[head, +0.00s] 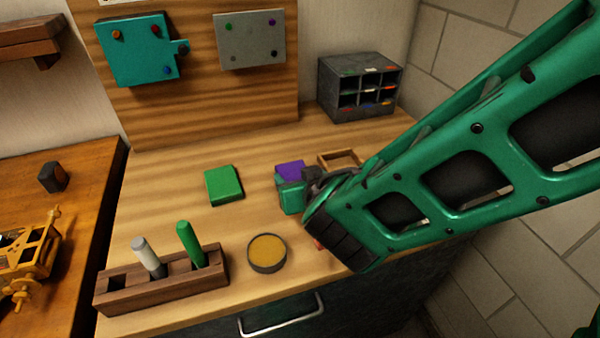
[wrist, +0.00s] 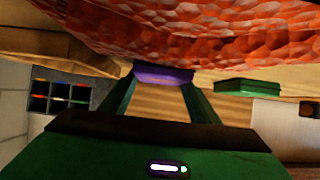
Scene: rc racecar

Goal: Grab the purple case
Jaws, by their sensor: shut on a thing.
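The purple case (head: 290,168) shows in the head view as a small purple patch at my gripper (head: 297,185), over the middle right of the wooden worktop. Part of the case is hidden behind the gripper and arm. In the wrist view the purple case (wrist: 163,76) sits between the far ends of my two green fingers (wrist: 162,92), which are shut on it. A large red-orange textured thing (wrist: 200,30) fills the top of the wrist view and hides part of the scene. I cannot tell how high the case is above the worktop.
A green block (head: 224,185) lies left of the gripper. A round tin (head: 267,252) and a wooden holder (head: 165,283) with two upright sticks stand in front. A small wooden frame (head: 340,158) and a grey compartment box (head: 360,87) are behind.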

